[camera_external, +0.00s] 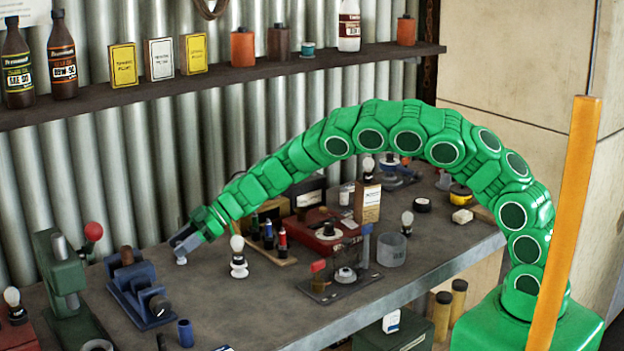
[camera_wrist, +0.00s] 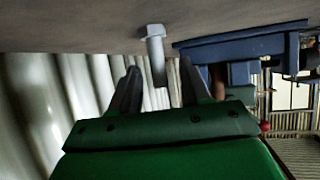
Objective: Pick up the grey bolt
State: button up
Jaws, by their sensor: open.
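The grey bolt (camera_wrist: 153,34) stands on its hex head on the bench, its shank pointing up; the wrist view shows it upside down. My gripper (camera_wrist: 159,76) is open, and in that view the shank's end appears between its two dark fingers. No finger visibly touches the bolt. In the external view my gripper (camera_external: 184,243) reaches down at the left part of the bench. The bolt's pale base (camera_external: 181,261) shows just under it, while its shank is mostly hidden by the fingers.
A blue vise (camera_external: 138,290) stands close to the left of my gripper; it also shows in the wrist view (camera_wrist: 240,47). A green press (camera_external: 65,280) is farther left. A white bulb on a stand (camera_external: 238,258) is to the right. Corrugated wall (camera_external: 150,150) rises behind.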

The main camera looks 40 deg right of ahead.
jog(key=shift+x, duration=1.3)
jog(key=shift+r, duration=0.1)
grip_shut()
